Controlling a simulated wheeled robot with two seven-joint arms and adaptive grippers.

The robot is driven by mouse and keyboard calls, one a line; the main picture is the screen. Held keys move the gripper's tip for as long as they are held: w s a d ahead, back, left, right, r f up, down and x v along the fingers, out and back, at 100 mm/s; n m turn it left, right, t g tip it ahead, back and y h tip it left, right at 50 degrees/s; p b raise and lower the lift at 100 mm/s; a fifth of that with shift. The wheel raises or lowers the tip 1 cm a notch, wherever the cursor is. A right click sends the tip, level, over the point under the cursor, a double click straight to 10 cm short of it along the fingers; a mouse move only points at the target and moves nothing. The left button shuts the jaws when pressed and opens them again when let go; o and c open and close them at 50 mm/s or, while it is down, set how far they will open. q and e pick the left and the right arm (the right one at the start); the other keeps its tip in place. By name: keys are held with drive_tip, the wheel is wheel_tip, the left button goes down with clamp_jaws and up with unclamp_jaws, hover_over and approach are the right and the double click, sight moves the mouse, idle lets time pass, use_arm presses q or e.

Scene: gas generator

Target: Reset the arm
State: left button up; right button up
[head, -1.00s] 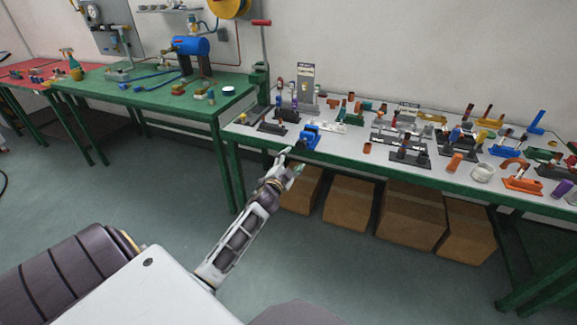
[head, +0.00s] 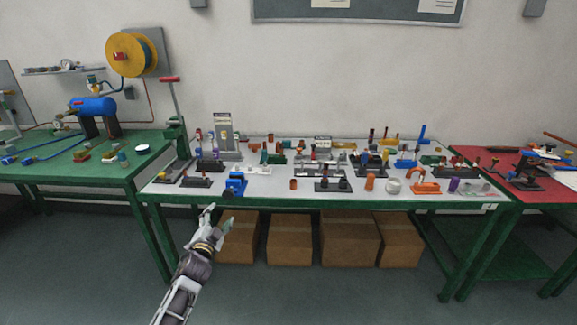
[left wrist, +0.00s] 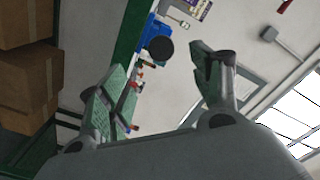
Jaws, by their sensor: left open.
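My left arm (head: 183,285) comes up from the bottom of the head view. Its gripper (head: 217,217) is in front of the near edge of the white-topped table (head: 270,188), below a blue vise-like tool (head: 236,184). In the left wrist view the two fingers of the left gripper (left wrist: 165,95) are spread wide with nothing between them. The blue tool (left wrist: 155,38) shows beyond them with a dark round part. My right gripper is not in view.
Cardboard boxes (head: 290,240) stand under the white-topped table. A green table (head: 90,165) with a blue tank (head: 94,107) is at the left, a red table (head: 500,170) at the right. Many small fittings cover the middle table. The floor in front is clear.

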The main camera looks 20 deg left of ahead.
use_arm(q)
drive_tip(key=s+d+f+n+g+h+p, duration=0.1)
drive_tip(key=s+d+f+g+p, duration=0.3)
drive_tip(key=f, duration=0.6)
drive_tip(key=s+d+f+n+g+h+p, duration=0.15)
drive_tip(key=s+f+p, duration=0.35)
drive_tip(key=f, duration=0.5)
drive_tip(key=s+d+f+g+p, duration=0.35)
drive_tip(key=s+f, duration=0.35)
drive_tip(key=f, duration=0.3)
drive_tip(key=s+d+f+g+p, duration=0.2)
drive_tip(key=s+f+p, duration=0.1)
drive_tip(key=s, duration=1)
drive_tip(key=s+d+f+n+g+h+p, duration=0.1)
drive_tip(key=s+d+f+g+p, duration=0.2)
drive_tip(key=s, duration=1)
drive_tip(key=s+d+f+n+g+p, duration=0.1)
drive_tip(key=s+d+f+g+p, duration=0.1)
drive_tip(key=s, duration=1.1)
wheel_tip(320, 180, down, 2)
drive_tip(key=d+p, duration=0.1)
drive_tip(key=p, duration=0.2)
drive_tip(key=shift+g+p, duration=0.3)
drive_tip(key=shift+p, duration=0.1)
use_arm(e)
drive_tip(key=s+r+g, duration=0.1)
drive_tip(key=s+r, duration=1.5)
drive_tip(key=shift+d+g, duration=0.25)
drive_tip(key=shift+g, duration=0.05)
